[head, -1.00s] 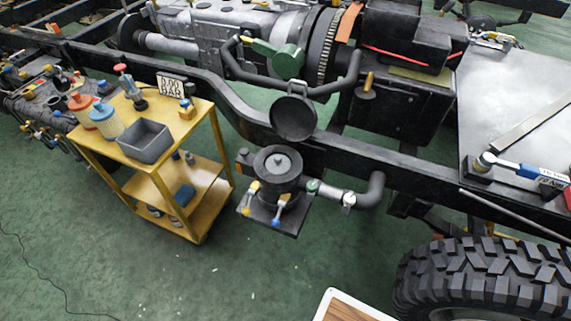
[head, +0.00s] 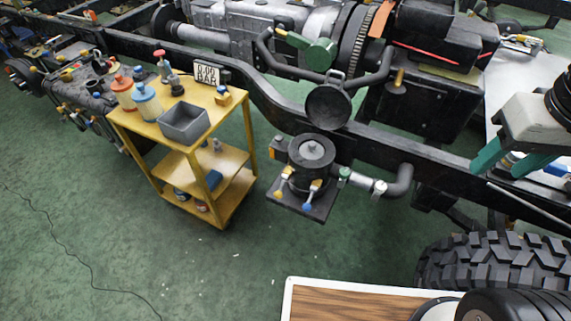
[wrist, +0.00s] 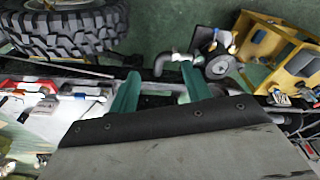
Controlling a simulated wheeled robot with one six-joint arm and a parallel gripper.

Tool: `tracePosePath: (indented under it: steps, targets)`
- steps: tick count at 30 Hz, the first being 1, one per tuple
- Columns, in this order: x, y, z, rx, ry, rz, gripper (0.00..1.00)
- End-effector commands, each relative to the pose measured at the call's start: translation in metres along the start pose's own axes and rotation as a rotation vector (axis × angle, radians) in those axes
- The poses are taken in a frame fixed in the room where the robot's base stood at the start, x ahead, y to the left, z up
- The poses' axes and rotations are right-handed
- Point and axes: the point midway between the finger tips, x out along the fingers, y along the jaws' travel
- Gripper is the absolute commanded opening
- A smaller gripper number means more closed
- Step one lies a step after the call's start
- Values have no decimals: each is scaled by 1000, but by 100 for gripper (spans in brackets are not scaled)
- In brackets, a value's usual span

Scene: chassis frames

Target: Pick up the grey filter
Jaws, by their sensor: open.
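The grey filter (head: 312,148) is a round grey disc-topped piece seated in a black open-topped housing (head: 313,172) below the frame rail. The housing's round black lid (head: 328,107) stands swung open behind it. Small clamps with yellow and blue ends hang at the housing's front. My gripper (head: 497,171) is at the right of the head view, with teal fingers apart and empty, well to the right of the filter.
A yellow cart (head: 148,130) left of the housing carries a grey bin (head: 184,124), bottles and a gauge sign. A black frame rail (head: 385,145) runs behind the housing. A big tire (head: 495,262) stands at lower right. Green floor is clear in front of the cart.

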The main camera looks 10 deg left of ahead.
Motion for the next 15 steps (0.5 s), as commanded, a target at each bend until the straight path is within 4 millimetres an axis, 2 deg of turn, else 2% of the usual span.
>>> tracePosePath:
  steps: [5, 9, 15]
  targets:
    - [42, -14, -71, -52, 108, -10, 48]
    - [85, -35, -131, -101, 227, -26, 48]
    - [152, -74, -198, -167, 398, -59, 48]
